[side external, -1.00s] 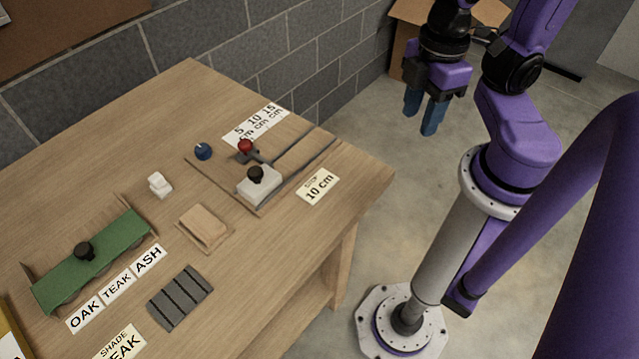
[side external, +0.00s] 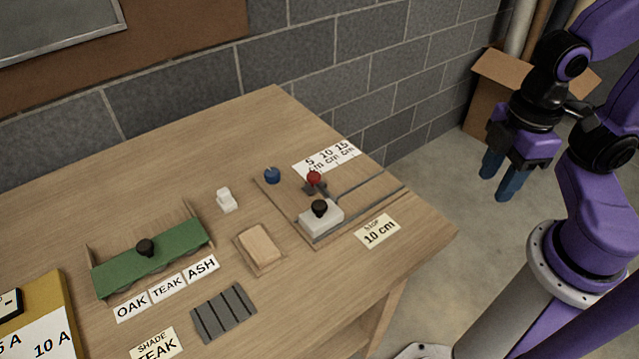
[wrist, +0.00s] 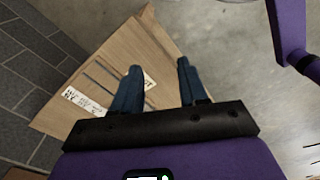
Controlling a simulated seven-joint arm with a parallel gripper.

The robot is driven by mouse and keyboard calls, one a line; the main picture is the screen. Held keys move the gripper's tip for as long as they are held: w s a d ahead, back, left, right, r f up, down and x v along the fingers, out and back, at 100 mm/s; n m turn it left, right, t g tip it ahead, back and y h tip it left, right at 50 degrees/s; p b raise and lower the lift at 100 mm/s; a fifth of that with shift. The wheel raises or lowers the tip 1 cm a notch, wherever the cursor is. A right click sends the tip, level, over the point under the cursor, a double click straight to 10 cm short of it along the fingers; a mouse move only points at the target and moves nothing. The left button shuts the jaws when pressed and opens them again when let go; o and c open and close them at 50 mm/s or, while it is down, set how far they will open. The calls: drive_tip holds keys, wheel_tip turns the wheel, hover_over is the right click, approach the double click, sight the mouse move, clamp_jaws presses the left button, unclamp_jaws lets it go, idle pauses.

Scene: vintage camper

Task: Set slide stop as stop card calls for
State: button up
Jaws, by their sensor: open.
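The slide board (side external: 285,203) lies at the right end of the table, with two dark rails. A white slide block (side external: 321,217) with a black knob sits at the near-left end of the rails. A stop with a red knob (side external: 314,178) stands just behind the block, near the scale card (side external: 327,159) reading 5, 10 and 15 cm. The stop card (side external: 378,231) reads "STOP 10 cm". My gripper (side external: 499,190) is open and empty, past the table's right edge, apart from everything. Its blue fingers also show in the wrist view (wrist: 158,92).
A blue knob (side external: 272,175) is at the board's back left. Nearby are a small white piece (side external: 227,200), a wooden block (side external: 259,244), a grey slatted piece (side external: 223,312) and a green cover (side external: 152,257) with wood-name cards. A brick wall runs behind the table; a cardboard box (side external: 490,95) stands beyond.

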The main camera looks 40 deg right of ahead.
drive_tip(key=o, duration=0.3)
drive_tip(key=r+m, duration=0.2)
drive_tip(key=m, duration=0.3)
hover_over(312, 175)
wheel_tip(312, 175, down, 17)
